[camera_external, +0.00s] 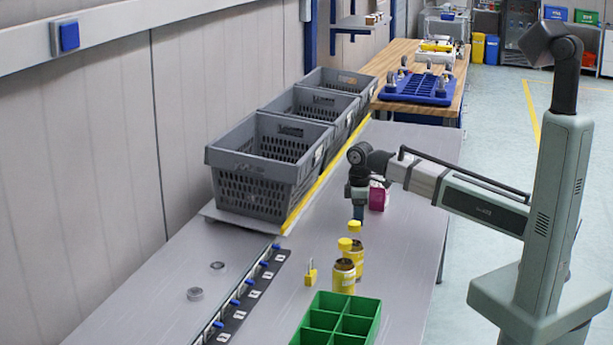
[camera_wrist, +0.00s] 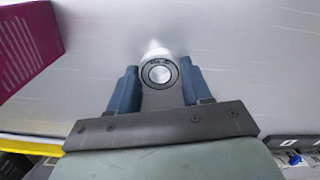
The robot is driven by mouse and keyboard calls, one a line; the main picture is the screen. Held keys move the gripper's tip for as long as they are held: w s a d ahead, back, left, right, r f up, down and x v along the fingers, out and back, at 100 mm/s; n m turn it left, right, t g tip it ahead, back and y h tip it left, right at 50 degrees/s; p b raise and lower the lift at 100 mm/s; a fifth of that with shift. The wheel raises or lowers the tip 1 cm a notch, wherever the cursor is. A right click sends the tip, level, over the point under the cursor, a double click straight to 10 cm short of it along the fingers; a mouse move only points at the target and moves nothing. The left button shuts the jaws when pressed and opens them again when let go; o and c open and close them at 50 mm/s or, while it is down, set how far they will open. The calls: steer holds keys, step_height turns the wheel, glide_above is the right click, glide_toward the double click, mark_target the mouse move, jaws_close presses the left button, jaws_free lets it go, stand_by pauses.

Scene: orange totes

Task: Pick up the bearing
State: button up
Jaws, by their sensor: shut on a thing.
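The bearing (camera_wrist: 160,73) is a round, silvery ring with a dark marked band. In the wrist view it sits between the two blue fingers of my gripper (camera_wrist: 158,86), which is shut on it. In the external view my gripper (camera_external: 359,211) points down over the grey table, left of a magenta box. The bearing is not clearly visible there, and I cannot tell how far it is from the table surface.
The magenta box (camera_external: 378,196) stands close beside my gripper. Grey crates (camera_external: 262,170) line the back left. Yellow-capped bottles (camera_external: 343,277), a yellow padlock (camera_external: 311,273) and a green divided bin (camera_external: 335,322) stand in front. Two small round metal pieces (camera_external: 195,293) lie at left.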

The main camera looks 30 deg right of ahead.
steer(key=shift+c, duration=0.5)
steer(key=shift+r, duration=0.1)
step_height(320, 180, up, 10)
steer(key=s+a+f+n, duration=0.15)
steer(key=s+a, duration=0.25)
steer(key=a, duration=0.5)
steer(key=r+m, duration=0.1)
steer(key=m, duration=0.2)
glide_above(232, 254)
steer(key=shift+n, duration=0.25)
steer(key=shift+f, duration=4.7)
